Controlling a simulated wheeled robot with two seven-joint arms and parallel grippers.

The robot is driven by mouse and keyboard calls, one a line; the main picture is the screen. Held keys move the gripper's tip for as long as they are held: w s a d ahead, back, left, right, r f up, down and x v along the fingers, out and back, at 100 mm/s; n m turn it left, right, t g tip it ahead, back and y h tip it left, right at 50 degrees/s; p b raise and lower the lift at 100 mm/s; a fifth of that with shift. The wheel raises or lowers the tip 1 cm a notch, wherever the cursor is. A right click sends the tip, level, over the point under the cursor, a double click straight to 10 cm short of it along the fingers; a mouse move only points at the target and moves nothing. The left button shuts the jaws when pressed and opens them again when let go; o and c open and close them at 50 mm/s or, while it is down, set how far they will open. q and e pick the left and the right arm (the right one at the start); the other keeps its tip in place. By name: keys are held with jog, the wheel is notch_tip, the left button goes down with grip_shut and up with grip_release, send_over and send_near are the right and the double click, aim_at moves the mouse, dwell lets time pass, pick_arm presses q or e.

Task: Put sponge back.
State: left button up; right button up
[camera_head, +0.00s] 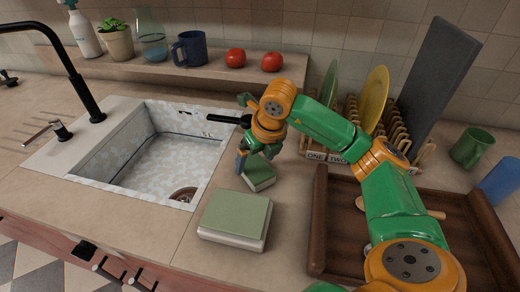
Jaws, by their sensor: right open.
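A small block with a green top and pale sides, which looks like the sponge (259,178), lies on the counter just right of the sink. My right gripper (256,160) points down at it from behind, with its fingers apart. One finger is near the block's left side; I cannot tell whether it touches. The gripper hides the block's far part. A larger pale box with a flat green top (235,215) sits nearer on the counter. My left gripper does not show.
The sink (165,160) with its black faucet (75,75) is to the left. A wooden tray (320,225) lies to the right under my right arm. Behind it stands a dish rack (340,150) with plates. A mug (190,48) and tomatoes (235,57) stand on the back ledge.

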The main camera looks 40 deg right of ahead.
aim_at(263, 173)
jog(key=v, duration=0.9)
jog(key=shift+f, duration=0.1)
